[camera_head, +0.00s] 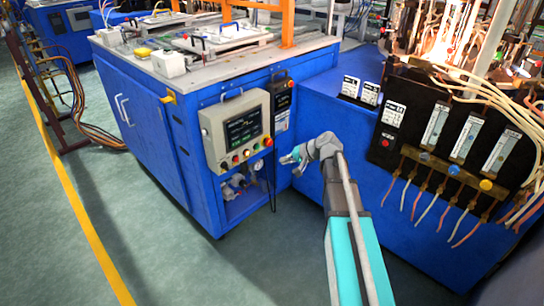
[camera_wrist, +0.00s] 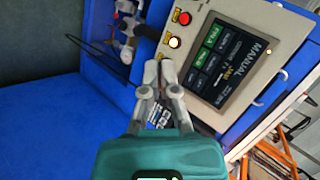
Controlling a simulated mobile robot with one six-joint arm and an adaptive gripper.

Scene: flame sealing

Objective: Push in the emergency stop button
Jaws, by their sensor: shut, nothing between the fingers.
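The grey control panel (camera_head: 212,140) on the front of the blue cabinet carries a screen and a row of buttons. A red button (camera_head: 268,142) sits at the row's right end and looks like the emergency stop, but no label is readable. My gripper (camera_head: 284,159) is in front of the cabinet, just right of and below that button, with a gap. In the wrist view my gripper (camera_wrist: 160,72) is shut and empty, with its tips beside the panel's button edge. A red button (camera_wrist: 183,18) and a lit button (camera_wrist: 174,42) show beyond the tips; which buttons the fingers hide is unclear.
A black box (camera_head: 281,112) with a small red button hangs right of the panel. The blue right-hand cabinet (camera_head: 330,95) stands close by, with black gauge panels and wires. An open niche (camera_head: 243,195) with fittings lies below the panel. The floor in front is clear.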

